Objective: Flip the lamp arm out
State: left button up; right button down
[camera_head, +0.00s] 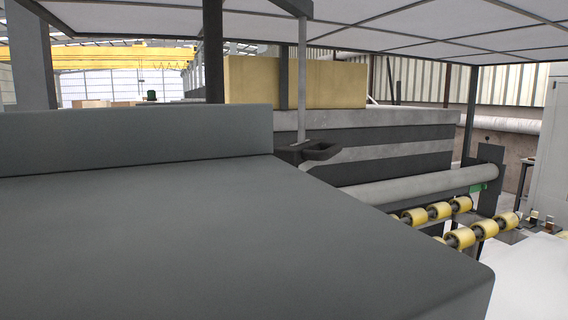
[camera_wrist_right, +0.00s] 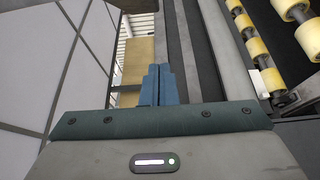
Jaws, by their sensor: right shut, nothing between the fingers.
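A thin pale rod (camera_head: 302,80) hangs upright from a dark bracket at the top of the head view. At its lower end is a dark loop-shaped piece (camera_head: 320,152), just beyond the grey surface. This looks like the lamp arm, but I cannot tell for sure. My right gripper (camera_wrist_right: 160,72) shows in the right wrist view, with its blue fingers together and nothing between them. I cannot make out the rod or the loop in that view. Neither gripper shows in the head view.
A broad dark grey surface (camera_head: 190,235) with a raised back edge fills the near left. Yellow rollers (camera_head: 460,238) and a grey pipe (camera_head: 420,188) lie to the right. Striped stacked slabs (camera_head: 390,145) stand behind. A panelled canopy (camera_head: 430,30) hangs overhead.

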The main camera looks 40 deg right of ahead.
jog(key=s+d+p, duration=0.2)
jog(key=d+p, duration=0.4)
jog(key=d, duration=0.5)
jog(key=shift+d+p, duration=0.25)
jog(key=shift+p, duration=0.15)
jog(key=shift+f, duration=0.1)
jog(key=shift+s, duration=0.1)
